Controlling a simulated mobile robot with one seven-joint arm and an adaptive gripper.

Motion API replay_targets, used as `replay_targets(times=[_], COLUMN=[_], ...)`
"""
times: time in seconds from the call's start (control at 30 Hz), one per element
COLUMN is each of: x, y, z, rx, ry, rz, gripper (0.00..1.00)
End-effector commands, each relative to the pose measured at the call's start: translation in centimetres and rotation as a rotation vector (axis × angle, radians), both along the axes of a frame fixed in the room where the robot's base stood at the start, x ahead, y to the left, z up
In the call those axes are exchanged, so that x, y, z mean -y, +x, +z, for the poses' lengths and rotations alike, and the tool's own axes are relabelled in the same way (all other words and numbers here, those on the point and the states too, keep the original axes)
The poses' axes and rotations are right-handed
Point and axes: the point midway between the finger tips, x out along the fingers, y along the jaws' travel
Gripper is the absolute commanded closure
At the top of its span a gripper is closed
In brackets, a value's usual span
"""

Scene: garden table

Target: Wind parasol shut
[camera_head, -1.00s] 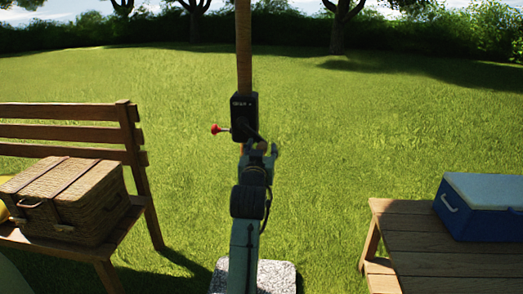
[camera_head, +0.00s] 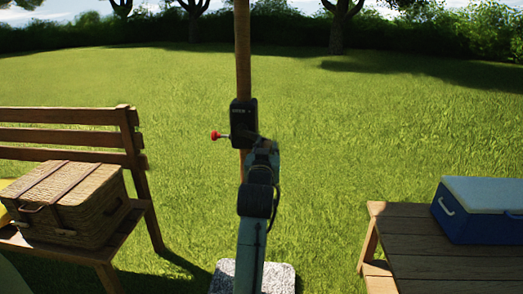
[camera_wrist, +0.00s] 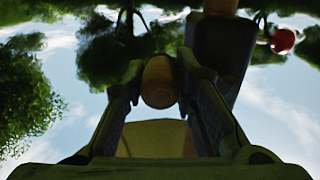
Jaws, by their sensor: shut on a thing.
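The parasol's wooden pole (camera_head: 243,60) stands upright in the middle of the head view. A black winding box (camera_head: 243,122) is fixed on it, with a red knob (camera_head: 215,135) sticking out to the left. My gripper (camera_head: 263,146) is at the lower right of the box and hides most of the crank. In the wrist view my gripper (camera_wrist: 161,74) is shut on the round wooden crank handle (camera_wrist: 161,84), which sits between the fingertips. The dark box (camera_wrist: 222,55) and the red knob (camera_wrist: 283,41) also show there. The parasol's canopy is not recognisable in either view.
A speckled stone base (camera_head: 278,279) lies at the bottom centre. A wooden bench (camera_head: 70,115) with a wicker basket (camera_head: 75,205) stands at left. A wooden table (camera_head: 440,262) with a blue cooler (camera_head: 485,208) is at right. Open grass lies between them.

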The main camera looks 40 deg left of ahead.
Motion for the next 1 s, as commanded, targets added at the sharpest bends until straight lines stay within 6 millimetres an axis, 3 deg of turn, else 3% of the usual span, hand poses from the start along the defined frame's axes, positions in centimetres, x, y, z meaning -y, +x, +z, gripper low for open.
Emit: replay_targets(times=[0.13,0.47,0.63,1.0], x=[0.4,0.1,-0.8,-3.6], y=[0.2,0.0,-0.6,-2.3], z=[2.7,6.5,8.5,10.9], rx=[0.004,0.005,0.005,0.003], ry=[0.003,0.004,0.003,0.002], rz=[0.000,0.002,0.003,0.006], gripper=[1.00,1.00,1.00,1.00])
